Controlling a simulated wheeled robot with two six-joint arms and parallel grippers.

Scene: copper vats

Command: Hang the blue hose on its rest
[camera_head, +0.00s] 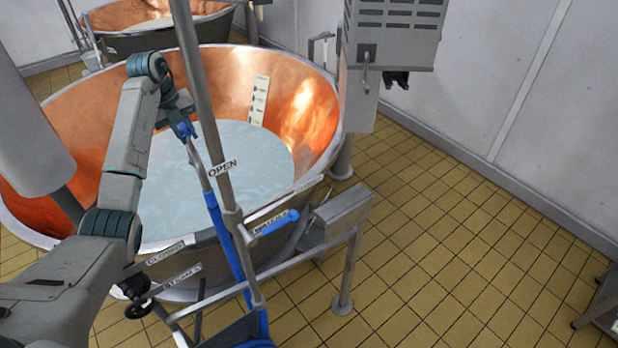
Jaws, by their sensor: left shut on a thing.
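My left gripper (184,131) is over the near copper vat and is shut on the upper end of the blue hose (220,222). The hose hangs from it, running down and right past the vat's near rim, beside the upright steel pole, to blue coils near the floor at the bottom edge. The fingertips are small and partly hidden by my wrist. I cannot clearly make out the hose's rest. My right gripper is out of view.
The copper vat (80,122) holds pale liquid (225,180). The steel pole (200,95) with an OPEN label stands in front of it. A blue-handled valve (278,223) juts right of the pole. A grey vented box (395,30) stands behind.

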